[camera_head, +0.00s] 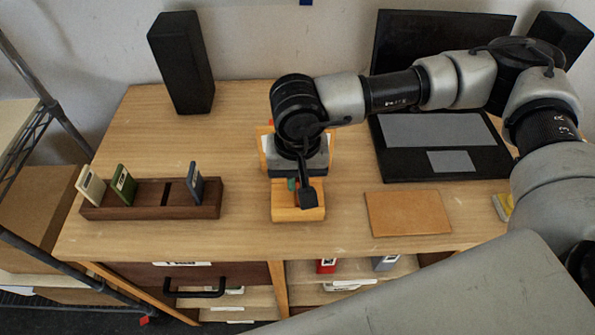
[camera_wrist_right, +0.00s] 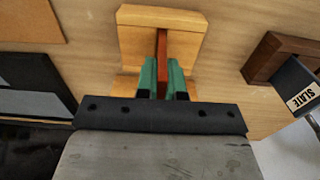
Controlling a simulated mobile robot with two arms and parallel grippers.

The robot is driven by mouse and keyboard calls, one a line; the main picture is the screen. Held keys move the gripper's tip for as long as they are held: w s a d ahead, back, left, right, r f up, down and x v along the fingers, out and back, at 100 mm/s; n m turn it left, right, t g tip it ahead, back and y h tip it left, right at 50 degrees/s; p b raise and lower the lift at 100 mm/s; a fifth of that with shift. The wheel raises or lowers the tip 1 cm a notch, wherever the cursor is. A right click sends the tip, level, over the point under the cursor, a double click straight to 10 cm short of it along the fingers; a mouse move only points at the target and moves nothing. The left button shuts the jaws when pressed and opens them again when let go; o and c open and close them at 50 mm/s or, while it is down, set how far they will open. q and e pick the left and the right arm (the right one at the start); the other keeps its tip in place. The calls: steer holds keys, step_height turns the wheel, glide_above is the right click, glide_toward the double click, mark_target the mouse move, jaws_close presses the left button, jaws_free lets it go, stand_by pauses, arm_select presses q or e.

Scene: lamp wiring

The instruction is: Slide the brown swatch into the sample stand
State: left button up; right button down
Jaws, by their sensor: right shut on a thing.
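The sample stand (camera_head: 298,213) is a light wooden block near the table's front middle; it fills the upper middle of the right wrist view (camera_wrist_right: 160,17). My right gripper (camera_head: 296,184) is right above it, pointing down. In the right wrist view its green fingers (camera_wrist_right: 163,72) are shut on the brown swatch (camera_wrist_right: 162,48), a thin reddish-brown plate seen edge-on. The swatch lines up with the middle of the stand; whether its lower edge is inside the slot cannot be told. In the head view my gripper mostly hides the swatch. My left gripper is not in view.
A dark wooden rack (camera_head: 150,212) at the left holds a cream swatch (camera_head: 90,186), a green swatch (camera_head: 123,184) and a slate swatch (camera_head: 195,184). A tan mat (camera_head: 408,213) lies right of the stand. A laptop (camera_head: 445,130) and black speaker (camera_head: 181,62) stand behind.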

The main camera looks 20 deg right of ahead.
steer(key=shift+f, duration=0.35)
steer(key=shift+f+b, duration=0.2)
steer(key=shift+b, duration=0.2)
steer(key=c, duration=1.2)
jaws_free()
steer(key=shift+r, duration=0.1)
steer(key=shift+c, duration=0.2)
